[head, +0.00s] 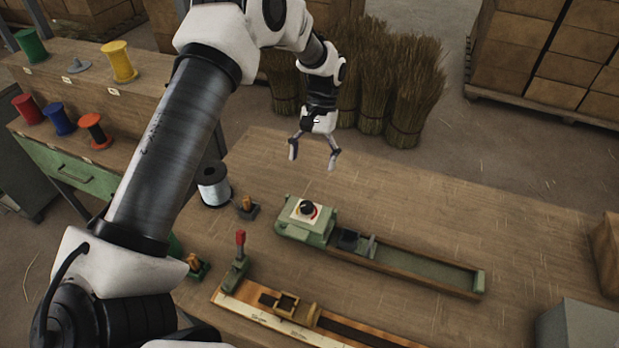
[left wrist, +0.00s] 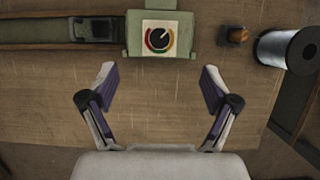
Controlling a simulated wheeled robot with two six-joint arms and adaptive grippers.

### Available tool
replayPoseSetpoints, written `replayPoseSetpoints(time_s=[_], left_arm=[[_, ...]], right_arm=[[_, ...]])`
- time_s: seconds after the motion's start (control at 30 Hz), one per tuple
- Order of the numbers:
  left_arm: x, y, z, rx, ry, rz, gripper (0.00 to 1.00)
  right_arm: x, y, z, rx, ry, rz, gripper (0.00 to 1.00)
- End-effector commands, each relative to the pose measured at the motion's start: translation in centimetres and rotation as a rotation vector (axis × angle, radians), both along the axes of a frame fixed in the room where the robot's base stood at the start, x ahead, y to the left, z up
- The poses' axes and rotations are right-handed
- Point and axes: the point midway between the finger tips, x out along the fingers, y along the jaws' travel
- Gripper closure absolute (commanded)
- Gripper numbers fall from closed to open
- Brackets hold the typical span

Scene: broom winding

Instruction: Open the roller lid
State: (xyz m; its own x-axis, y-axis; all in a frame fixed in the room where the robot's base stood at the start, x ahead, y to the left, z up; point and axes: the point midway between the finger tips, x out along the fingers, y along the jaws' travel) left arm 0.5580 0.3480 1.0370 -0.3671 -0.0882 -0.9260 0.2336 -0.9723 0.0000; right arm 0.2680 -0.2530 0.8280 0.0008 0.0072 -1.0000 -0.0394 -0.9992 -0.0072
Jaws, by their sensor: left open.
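A green machine (head: 304,222) with a dial on a white plate stands on the wooden workbench. A long shallow green trough (head: 430,268) runs right from it. A small dark block (head: 348,240), possibly the roller lid, sits in the trough's near end beside the dial housing; I cannot tell its exact form. In the left wrist view the dial (left wrist: 159,37) is at top centre and the dark block (left wrist: 98,28) is left of it. My left gripper (head: 313,160) is open and empty above the bench, behind the machine and apart from it. My right gripper is out of view.
A wire spool (head: 214,184) and a small brown-topped fixture (head: 247,207) stand left of the machine. A red-handled lever (head: 239,247) and a ruled wooden rail (head: 270,313) lie in front. Straw bundles (head: 385,85) stand behind the bench. The bench's back right is clear.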

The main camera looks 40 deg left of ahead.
Motion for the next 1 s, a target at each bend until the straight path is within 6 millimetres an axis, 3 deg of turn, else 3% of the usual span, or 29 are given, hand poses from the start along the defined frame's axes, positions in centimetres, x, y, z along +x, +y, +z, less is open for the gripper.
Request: replayPoseSetpoints(time_s=[0.1, 0.23, 0.8, 1.0], left_arm=[[1.0, 0.2, 2.6, 0.001, -0.004, 0.0, 0.12], [1.6, 0.4, 4.2, 0.0, -0.002, 0.0, 0.12], [1.7, 0.4, 4.7, 0.0, -0.001, 0.0, 0.12], [1.7, 0.4, 8.3, 0.0, -0.001, 0.0, 0.12]], right_arm=[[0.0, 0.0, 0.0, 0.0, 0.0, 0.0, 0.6], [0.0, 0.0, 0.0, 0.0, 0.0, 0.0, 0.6], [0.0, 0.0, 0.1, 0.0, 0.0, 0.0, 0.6], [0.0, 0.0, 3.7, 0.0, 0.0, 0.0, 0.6]])
